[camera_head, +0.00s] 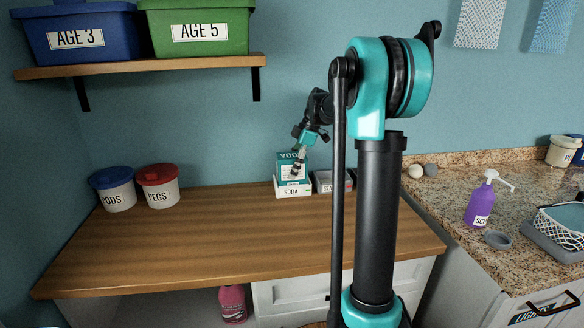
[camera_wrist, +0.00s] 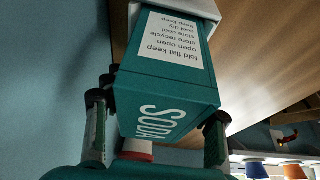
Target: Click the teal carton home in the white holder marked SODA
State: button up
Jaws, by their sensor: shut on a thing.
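The teal carton (camera_head: 291,160) stands at the back of the wooden counter, its lower end at the white holder marked SODA (camera_head: 293,191). In the wrist view the carton (camera_wrist: 165,98) shows a white printed label and the word SODA. The white holder (camera_wrist: 202,9) wraps the carton's far end there. My gripper (camera_head: 298,163) is at the carton, and in the wrist view my gripper (camera_wrist: 158,110) has one finger on each side of it, shut on it. How deep the carton sits inside the holder I cannot tell.
Another small box-like holder (camera_head: 323,182) stands just right of the white one, partly behind my arm. Tubs marked PODS (camera_head: 114,192) and PEGS (camera_head: 158,188) stand at the counter's left. A shelf (camera_head: 150,66) with bins hangs above. The counter's middle is clear.

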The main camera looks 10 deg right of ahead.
jog(key=o, duration=1.7)
jog(key=shift+c, duration=0.2)
